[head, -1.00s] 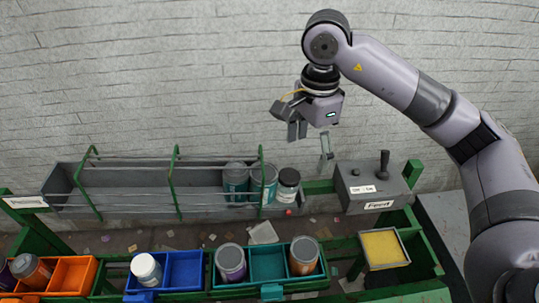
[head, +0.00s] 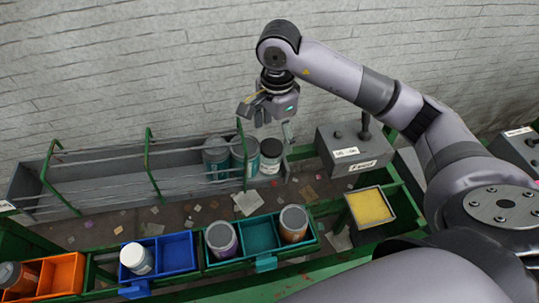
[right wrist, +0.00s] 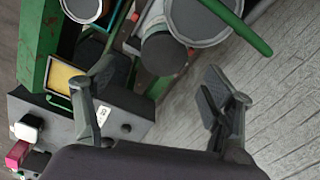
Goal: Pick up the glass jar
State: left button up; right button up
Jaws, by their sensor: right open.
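The glass jar (head: 271,157) has a dark lid and a white label. It stands upright at the right end of the grey trough (head: 100,187). In the right wrist view the jar (right wrist: 163,55) shows its dark lid, above the gap between my fingers. My right gripper (head: 267,130) is open and empty, pointing down just above the jar, with no contact visible. Its two fingers stand wide apart in the right wrist view (right wrist: 160,112). My left gripper is not in view.
Teal cans (head: 243,157) stand close left of the jar. Green posts and rails (head: 150,165) border the trough. A grey control box (head: 345,150) stands to the right. Orange, blue and teal bins (head: 262,235) with containers stand in front, beside a yellow pad (head: 370,207).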

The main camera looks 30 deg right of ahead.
aim_at(271, 146)
notch_tip(271, 146, down, 2)
jog(key=shift+s, duration=0.1)
jog(key=f+p, duration=0.2)
jog(key=f, duration=0.1)
jog(key=f+p, duration=0.1)
jog(key=shift+w+a+f, duration=0.2)
jog(key=shift+w+a, duration=0.15)
jog(key=shift+a, duration=0.05)
jog(key=shift+f, duration=0.6)
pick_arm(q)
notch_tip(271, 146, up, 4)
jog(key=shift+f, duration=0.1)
pick_arm(e)
jog(key=shift+c, duration=0.6)
jog(key=c, duration=1.2)
